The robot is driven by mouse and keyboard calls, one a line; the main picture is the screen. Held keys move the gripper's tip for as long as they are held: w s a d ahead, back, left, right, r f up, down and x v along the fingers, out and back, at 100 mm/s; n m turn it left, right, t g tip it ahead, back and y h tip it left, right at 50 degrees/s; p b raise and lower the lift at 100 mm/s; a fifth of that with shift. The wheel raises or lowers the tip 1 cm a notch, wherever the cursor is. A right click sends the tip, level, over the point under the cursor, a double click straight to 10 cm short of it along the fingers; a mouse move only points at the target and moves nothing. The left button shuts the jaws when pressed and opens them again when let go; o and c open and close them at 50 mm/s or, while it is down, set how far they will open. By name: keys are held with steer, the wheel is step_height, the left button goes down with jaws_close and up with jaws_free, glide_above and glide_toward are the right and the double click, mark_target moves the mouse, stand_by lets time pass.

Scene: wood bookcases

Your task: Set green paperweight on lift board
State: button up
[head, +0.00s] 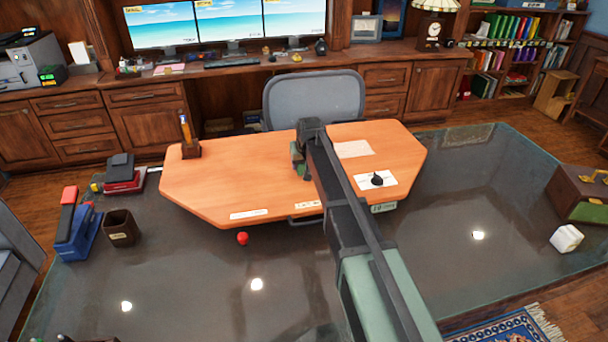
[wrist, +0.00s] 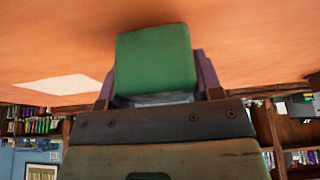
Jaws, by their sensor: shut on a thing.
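The green paperweight (wrist: 153,62) is a green block, held between the two fingers of my gripper (wrist: 155,82) in the wrist view. In the head view my gripper (head: 301,158) is over the middle of the orange wooden board (head: 235,180), which looks like the lift board. Only a small part of the paperweight shows there, beside my arm. The board's surface (wrist: 60,45) also fills the upper part of the wrist view. I cannot tell whether the paperweight touches the board. My arm hides part of the board.
A pen holder (head: 190,148) stands at the board's left end. A white card with a black knob (head: 376,180) and a paper sheet (head: 353,149) lie on its right side. A chair (head: 314,97) stands behind. The board's left-middle is clear.

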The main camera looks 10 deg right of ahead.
steer(key=shift+f, duration=0.65)
steer(key=o, duration=1.3)
steer(key=shift+r+p, duration=0.3)
steer(key=shift+p, duration=0.05)
steer(key=p+v, duration=1.1)
steer(key=v, duration=0.1)
steer(key=s+g, duration=0.1)
steer(key=s, duration=0.9)
steer(key=s+f+g, duration=0.1)
steer(key=s+g, duration=0.1)
steer(key=s, duration=0.9)
steer(key=s+g, duration=0.1)
steer(key=s, duration=0.9)
steer(key=shift+s+a+f, duration=0.1)
steer(key=shift+s+f, duration=0.2)
